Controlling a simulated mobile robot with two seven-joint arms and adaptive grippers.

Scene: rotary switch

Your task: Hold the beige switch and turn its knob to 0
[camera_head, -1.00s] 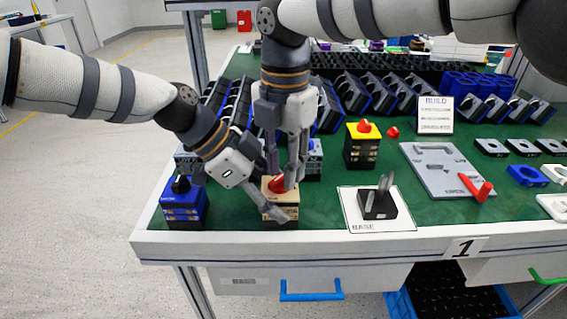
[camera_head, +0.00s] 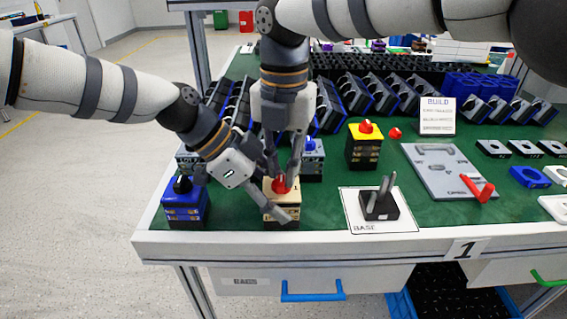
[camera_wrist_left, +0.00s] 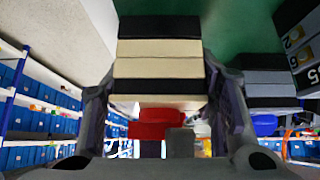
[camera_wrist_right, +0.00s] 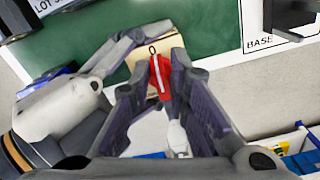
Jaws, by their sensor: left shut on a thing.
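The beige switch (camera_head: 282,199) stands near the front edge of the green-topped table. My left gripper (camera_head: 276,196) is shut on its sides; in the left wrist view the beige and black body (camera_wrist_left: 160,68) fills the space between the fingers. Its red knob (camera_wrist_right: 160,75) shows in the right wrist view, with its white line toward the printed 0 (camera_wrist_right: 152,49). My right gripper (camera_wrist_right: 160,72) is over the switch, its fingers on either side of the knob. The fingers look slightly apart from it, so I take the gripper as open.
A blue switch (camera_head: 184,204) stands to the left, a grey one (camera_head: 312,160) behind and a yellow one (camera_head: 364,146) to the right. A white BASE card (camera_head: 402,223) with a black holder lies to the right. A grey plate (camera_head: 440,170) has a red handle.

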